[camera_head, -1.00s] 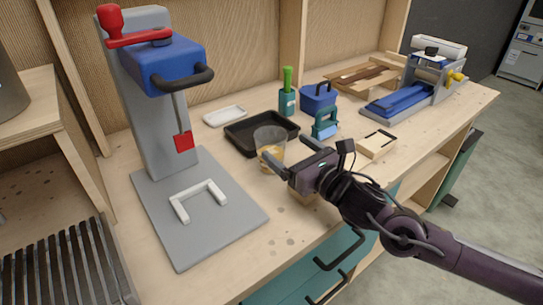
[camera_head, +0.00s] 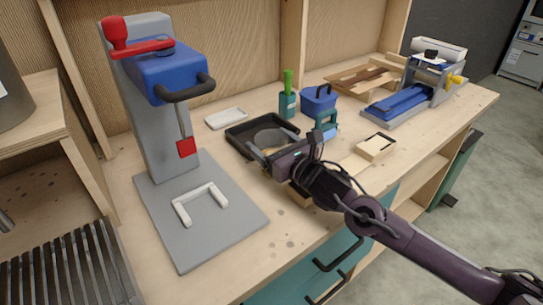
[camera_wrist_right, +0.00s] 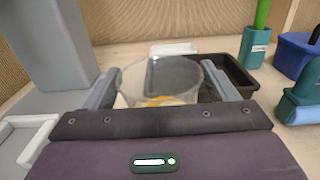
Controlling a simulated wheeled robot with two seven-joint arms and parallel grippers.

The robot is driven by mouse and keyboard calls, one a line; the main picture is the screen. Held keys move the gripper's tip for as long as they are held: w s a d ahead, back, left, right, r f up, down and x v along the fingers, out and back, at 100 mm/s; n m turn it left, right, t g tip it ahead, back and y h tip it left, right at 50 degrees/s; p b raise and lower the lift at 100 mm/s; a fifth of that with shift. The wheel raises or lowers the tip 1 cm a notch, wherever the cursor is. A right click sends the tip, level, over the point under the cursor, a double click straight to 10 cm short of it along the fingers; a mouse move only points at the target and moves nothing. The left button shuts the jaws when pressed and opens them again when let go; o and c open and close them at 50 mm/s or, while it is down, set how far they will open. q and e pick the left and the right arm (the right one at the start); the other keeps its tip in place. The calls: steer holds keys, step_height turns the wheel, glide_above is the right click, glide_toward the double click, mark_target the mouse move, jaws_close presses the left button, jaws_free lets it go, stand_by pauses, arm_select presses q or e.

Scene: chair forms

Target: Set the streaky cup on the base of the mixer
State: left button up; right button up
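The mixer has a blue head (camera_head: 165,75) on a grey column. Its flat grey base (camera_head: 225,228) carries a white U-shaped bracket (camera_head: 200,203). The streaky cup (camera_head: 268,137) is clear, with yellowish marks low inside. It stands upright on the bench right of the base, partly hidden by my right gripper (camera_head: 276,148). In the right wrist view the cup (camera_wrist_right: 160,82) is between the two spread fingers of my right gripper (camera_wrist_right: 162,85). I cannot tell whether either finger touches it. My left gripper is not in view.
A black tray (camera_head: 237,147) lies just behind the cup. A wooden block (camera_head: 376,146) lies to the right.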

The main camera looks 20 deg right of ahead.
steer(key=c, duration=0.6)
steer(key=shift+c, duration=0.2)
